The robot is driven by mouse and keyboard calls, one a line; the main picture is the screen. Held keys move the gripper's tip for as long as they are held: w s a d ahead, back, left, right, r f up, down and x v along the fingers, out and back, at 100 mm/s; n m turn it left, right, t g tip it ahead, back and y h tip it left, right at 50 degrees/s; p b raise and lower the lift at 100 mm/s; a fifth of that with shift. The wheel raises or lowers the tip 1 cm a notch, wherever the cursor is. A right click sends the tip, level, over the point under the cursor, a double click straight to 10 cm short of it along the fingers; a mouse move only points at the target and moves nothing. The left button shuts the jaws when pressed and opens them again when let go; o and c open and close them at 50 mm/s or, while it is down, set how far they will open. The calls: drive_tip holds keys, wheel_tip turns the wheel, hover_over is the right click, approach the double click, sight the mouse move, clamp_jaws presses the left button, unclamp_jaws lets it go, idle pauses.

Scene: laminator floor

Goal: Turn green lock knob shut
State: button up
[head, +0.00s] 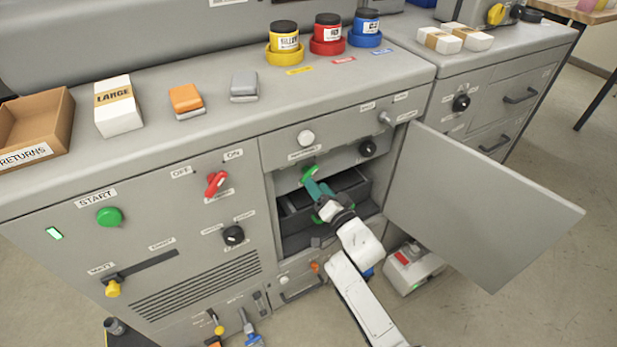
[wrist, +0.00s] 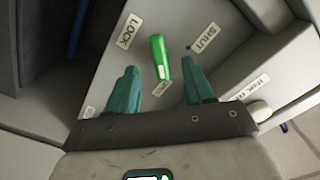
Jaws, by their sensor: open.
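The green lock knob (wrist: 159,57) is a bar-shaped handle on a grey panel in the wrist view. It lies between a LOCK label (wrist: 128,31) on its left and a SHUT label (wrist: 204,38) on its right, its long side nearly upright in the picture. In the head view the green knob (head: 309,172) is at the top of the open compartment. My gripper (wrist: 163,72) is open, its teal fingers either side of the knob's lower end, with gaps on both sides; touch is not visible. In the head view my gripper (head: 316,188) reaches in at the knob.
The grey cabinet door (head: 480,205) stands wide open right of my arm. A dark tray (head: 350,187) sits inside the compartment below the knob. A red switch (head: 215,184) and black knob (head: 233,235) are on the panel to the left. A white-grey box (head: 413,270) stands on the floor beneath the door.

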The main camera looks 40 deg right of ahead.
sight(308, 172)
drive_tip(key=shift+x, duration=2.5)
drive_tip(key=shift+c, duration=0.3)
clamp_jaws()
